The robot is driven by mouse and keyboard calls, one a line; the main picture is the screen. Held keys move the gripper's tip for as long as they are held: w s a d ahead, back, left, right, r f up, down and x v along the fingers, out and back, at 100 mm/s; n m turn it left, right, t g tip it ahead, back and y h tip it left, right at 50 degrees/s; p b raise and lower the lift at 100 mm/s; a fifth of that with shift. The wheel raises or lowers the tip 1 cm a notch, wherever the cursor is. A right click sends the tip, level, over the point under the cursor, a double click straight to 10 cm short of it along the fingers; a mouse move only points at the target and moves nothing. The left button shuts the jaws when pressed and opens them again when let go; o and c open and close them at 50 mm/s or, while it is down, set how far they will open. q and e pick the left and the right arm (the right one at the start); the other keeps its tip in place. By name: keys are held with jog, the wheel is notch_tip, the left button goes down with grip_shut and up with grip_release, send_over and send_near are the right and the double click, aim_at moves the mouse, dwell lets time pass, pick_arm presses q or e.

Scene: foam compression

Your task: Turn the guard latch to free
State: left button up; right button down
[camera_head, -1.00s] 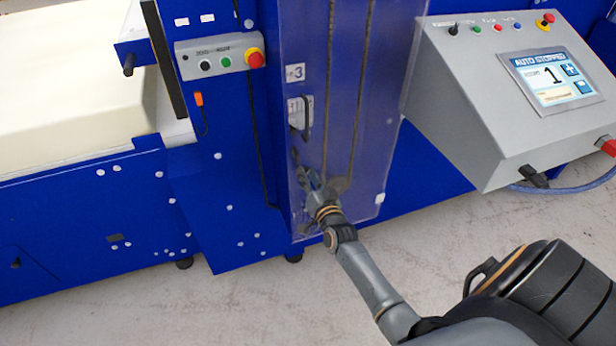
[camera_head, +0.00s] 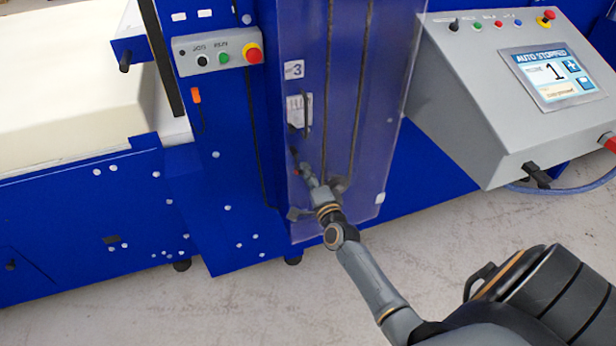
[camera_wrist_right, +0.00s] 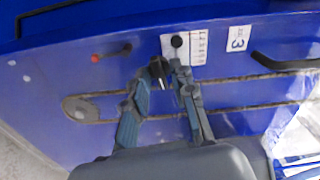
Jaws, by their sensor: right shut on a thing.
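The translucent blue guard (camera_head: 365,130) covers the front of the machine column. My right gripper (camera_head: 305,168) is at its left edge, below the scale plate (camera_head: 293,110). In the right wrist view the gripper (camera_wrist_right: 168,68) has its fingertips close together on a small dark part (camera_wrist_right: 158,69), which I take as the guard latch; the fingers hide most of it. A short black lever with a red tip (camera_wrist_right: 96,58) lies on the panel left of the fingertips, apart from them. My left gripper is not in view.
A black handle (camera_wrist_right: 285,61) and a label with a 3 (camera_wrist_right: 238,38) are on the guard. A black knob (camera_wrist_right: 177,41) is close beyond the fingertips. The grey control console (camera_head: 465,110) stands to the right. Floor in front is clear.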

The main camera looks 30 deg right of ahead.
jog(key=shift+m, duration=0.9)
jog(key=c, duration=1.4)
grip_release()
jog(key=shift+f, duration=0.1)
jog(key=shift+c, duration=0.2)
jog(key=v, duration=1.2)
